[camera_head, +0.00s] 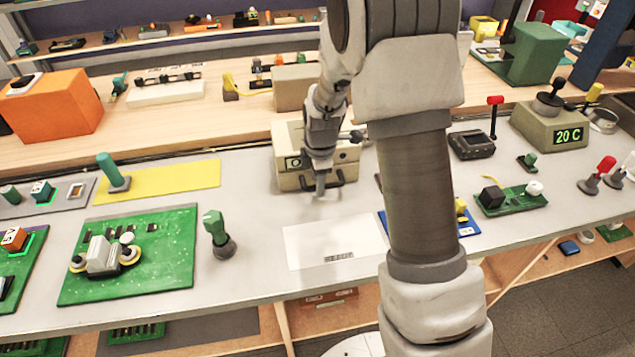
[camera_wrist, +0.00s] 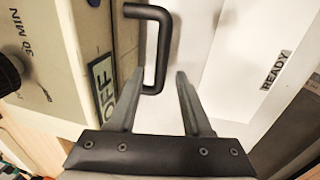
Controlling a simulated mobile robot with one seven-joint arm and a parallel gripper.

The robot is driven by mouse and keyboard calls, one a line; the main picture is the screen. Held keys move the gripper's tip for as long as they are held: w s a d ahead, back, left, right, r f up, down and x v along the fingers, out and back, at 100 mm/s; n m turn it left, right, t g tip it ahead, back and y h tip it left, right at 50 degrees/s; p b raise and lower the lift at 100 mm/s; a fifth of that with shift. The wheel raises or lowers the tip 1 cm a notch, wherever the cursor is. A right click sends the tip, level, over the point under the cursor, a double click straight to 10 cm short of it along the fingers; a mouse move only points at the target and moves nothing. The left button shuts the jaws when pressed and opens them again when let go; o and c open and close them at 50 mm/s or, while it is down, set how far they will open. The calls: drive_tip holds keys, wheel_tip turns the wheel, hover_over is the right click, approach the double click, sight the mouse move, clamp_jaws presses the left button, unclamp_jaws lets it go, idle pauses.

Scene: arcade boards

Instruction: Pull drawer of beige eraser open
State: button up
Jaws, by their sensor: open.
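The beige eraser (camera_head: 290,174) is a box on the grey bench, with its front facing me. Its black drawer handle (camera_head: 338,184) sticks out low on the front. In the wrist view the handle (camera_wrist: 160,50) is a dark U-shaped bar on the beige front (camera_wrist: 120,35). My gripper (camera_head: 321,188) points down at the handle. In the wrist view my gripper (camera_wrist: 160,78) is open, and the near end of the handle shows between its two fingertips. I cannot tell whether a finger touches it. The drawer's edges are hard to make out.
A white sheet (camera_head: 320,236) lies on the bench before the eraser. A green joystick (camera_head: 216,230) stands to the left, beside a green circuit board (camera_head: 170,277). A blue board (camera_head: 468,229) lies to the right, partly behind my arm.

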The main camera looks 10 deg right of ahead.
drive_tip(key=shift+f, duration=0.3)
clamp_jaws()
idle(1.3)
